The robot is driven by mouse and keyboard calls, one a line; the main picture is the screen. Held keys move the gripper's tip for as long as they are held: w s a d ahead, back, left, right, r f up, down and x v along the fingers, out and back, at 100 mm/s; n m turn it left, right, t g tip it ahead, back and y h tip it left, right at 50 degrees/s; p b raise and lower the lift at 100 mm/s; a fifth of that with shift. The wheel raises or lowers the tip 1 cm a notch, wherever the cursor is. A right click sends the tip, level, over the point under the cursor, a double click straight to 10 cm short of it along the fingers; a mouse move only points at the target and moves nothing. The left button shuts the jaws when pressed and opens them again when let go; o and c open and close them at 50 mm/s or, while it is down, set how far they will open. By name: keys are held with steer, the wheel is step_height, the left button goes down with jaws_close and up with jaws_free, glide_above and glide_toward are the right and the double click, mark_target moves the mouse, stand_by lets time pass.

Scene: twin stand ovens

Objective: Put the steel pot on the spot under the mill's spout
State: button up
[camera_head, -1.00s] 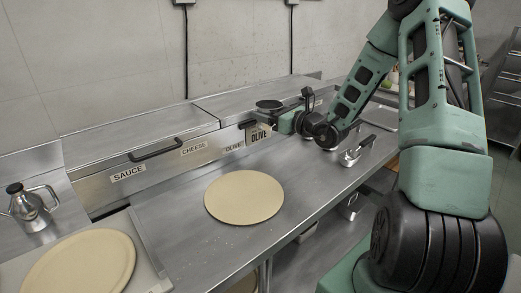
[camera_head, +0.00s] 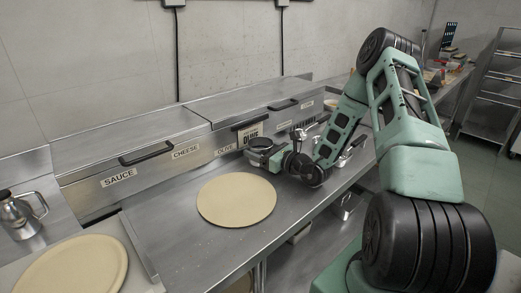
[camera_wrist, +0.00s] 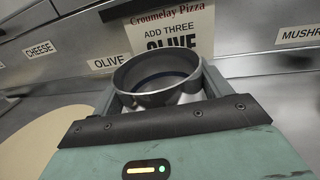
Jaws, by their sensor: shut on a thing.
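My gripper (camera_head: 264,150) is shut on an open-topped round metal vessel, which fits the steel pot (camera_head: 262,142). In the wrist view the pot (camera_wrist: 157,97) stands between the fingers, its wide rim facing up and its inside dark. In the head view it is low over the counter beyond the pizza base, close to the front of the topping bins. I cannot tell whether its bottom touches the counter. I cannot make out a mill, a spout or a marked spot.
An olive sign (camera_wrist: 168,30) stands behind the pot. A round dough base (camera_head: 237,201) lies on the steel counter (camera_head: 180,240), another (camera_head: 70,268) at lower left. A steel jug (camera_head: 20,215) stands at far left. A metal item with a dark handle (camera_head: 357,141) is beyond my arm.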

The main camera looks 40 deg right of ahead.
steer(key=shift+f, duration=0.15)
steer(key=o, duration=1.2)
steer(key=shift+c, duration=0.2)
